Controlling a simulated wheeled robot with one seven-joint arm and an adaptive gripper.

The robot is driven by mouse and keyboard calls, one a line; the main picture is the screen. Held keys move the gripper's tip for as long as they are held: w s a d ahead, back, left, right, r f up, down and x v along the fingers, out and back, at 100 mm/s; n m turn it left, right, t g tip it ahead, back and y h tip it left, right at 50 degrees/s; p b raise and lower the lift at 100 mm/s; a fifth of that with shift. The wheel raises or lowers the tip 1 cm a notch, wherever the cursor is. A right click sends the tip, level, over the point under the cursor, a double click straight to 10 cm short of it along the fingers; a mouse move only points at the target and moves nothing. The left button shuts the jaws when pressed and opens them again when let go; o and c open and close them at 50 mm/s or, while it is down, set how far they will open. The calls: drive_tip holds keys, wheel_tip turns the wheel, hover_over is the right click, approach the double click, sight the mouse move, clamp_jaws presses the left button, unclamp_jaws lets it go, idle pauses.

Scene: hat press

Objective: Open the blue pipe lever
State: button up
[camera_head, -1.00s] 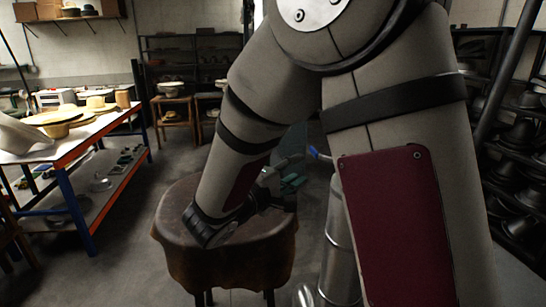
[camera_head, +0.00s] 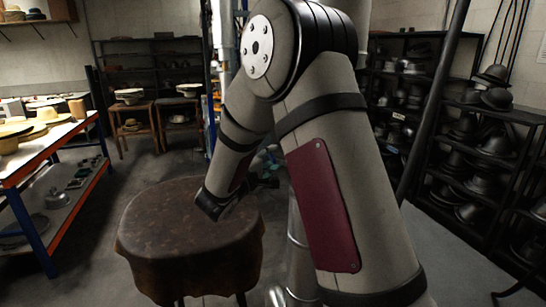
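My gripper (camera_head: 268,181) shows as a small dark shape at the end of my arm, beyond the round stool and partly behind my own arm. Its fingers are too small and dark to tell whether they are open or shut. A shiny metal cylinder or pipe (camera_head: 297,258) stands upright below, partly hidden by my arm. I cannot clearly make out the blue pipe lever. A small bluish patch shows just above my gripper, but I cannot tell what it is. Whether my gripper touches anything is hidden.
A round, brown-covered stool (camera_head: 185,225) stands in front, under my arm. A table with hats (camera_head: 75,127) is at the left. Dark shelves with hat forms (camera_head: 470,150) line the right. Grey floor is free between table and stool.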

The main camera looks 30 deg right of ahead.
drive_tip(key=shift+w+d, duration=0.25)
drive_tip(key=shift+d, duration=0.15)
clamp_jaws()
